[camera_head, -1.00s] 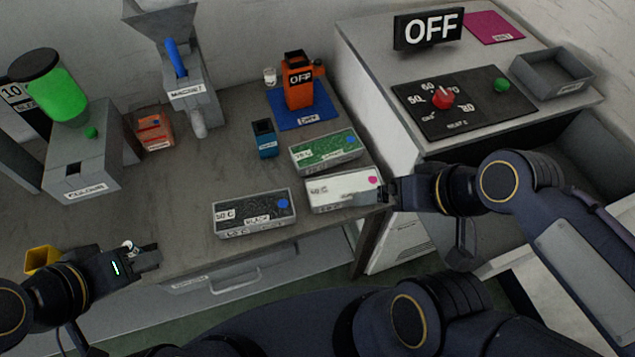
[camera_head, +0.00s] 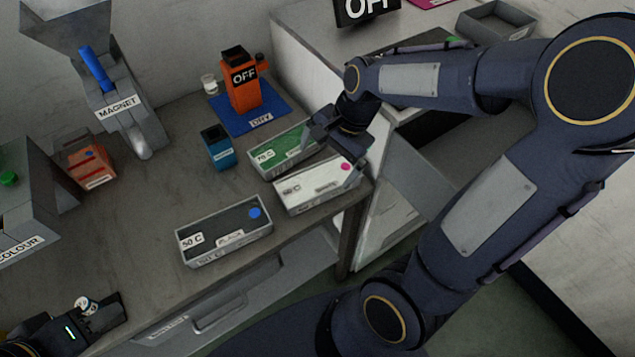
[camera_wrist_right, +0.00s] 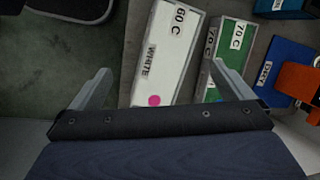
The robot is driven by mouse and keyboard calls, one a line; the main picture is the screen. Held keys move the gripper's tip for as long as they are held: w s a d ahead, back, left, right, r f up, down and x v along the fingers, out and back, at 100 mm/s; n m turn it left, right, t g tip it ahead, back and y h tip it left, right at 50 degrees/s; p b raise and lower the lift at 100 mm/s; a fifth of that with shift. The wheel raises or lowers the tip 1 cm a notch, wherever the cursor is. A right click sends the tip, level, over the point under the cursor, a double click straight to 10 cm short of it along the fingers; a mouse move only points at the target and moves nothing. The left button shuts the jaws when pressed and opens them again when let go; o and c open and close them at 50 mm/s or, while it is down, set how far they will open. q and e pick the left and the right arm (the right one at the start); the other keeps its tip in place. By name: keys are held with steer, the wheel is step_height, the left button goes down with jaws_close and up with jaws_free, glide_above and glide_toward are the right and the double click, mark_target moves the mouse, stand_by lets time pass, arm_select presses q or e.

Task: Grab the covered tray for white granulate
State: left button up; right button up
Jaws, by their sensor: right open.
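The white granulate tray (camera_head: 307,193) has a white top with a pink dot and a WHITE label. It sits near the right front edge of the table. In the right wrist view the white tray (camera_wrist_right: 171,55) lies ahead, between the line of the two fingers. My right gripper (camera_head: 338,152) hovers over the tray's right end, fingers open; in the wrist view the open right gripper (camera_wrist_right: 165,85) shows nothing between its tips but the tray beyond. My left gripper (camera_head: 105,312) is at the lower left, away from the trays; its jaw opening is unclear.
The green tray (camera_head: 268,158) stands close behind the white one, and the black tray (camera_head: 225,229) to its left. A blue container (camera_head: 218,147) and an orange dryer (camera_head: 241,82) on a blue mat stand behind. The table drops off right of the white tray.

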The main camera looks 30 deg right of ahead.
mark_target(319, 179)
steer(key=w+f+m, duration=0.1)
steer(key=w+d+f+m+g+h, duration=0.1)
steer(key=w+f+m, duration=0.1)
steer(key=w+f+m+p, duration=0.1)
steer(key=shift+w+d+f+m+g, duration=0.25)
steer(key=shift+f+m+g, duration=0.05)
steer(key=shift+f+g, duration=0.1)
steer(key=f, duration=0.2)
steer(key=a+f, duration=0.1)
steer(key=f, duration=0.4)
steer(key=shift+s+a+f, duration=0.25)
steer(key=shift+s+f, duration=0.1)
steer(key=c, duration=1.4)
steer(key=shift+o, duration=0.2)
steer(key=shift+r, duration=0.15)
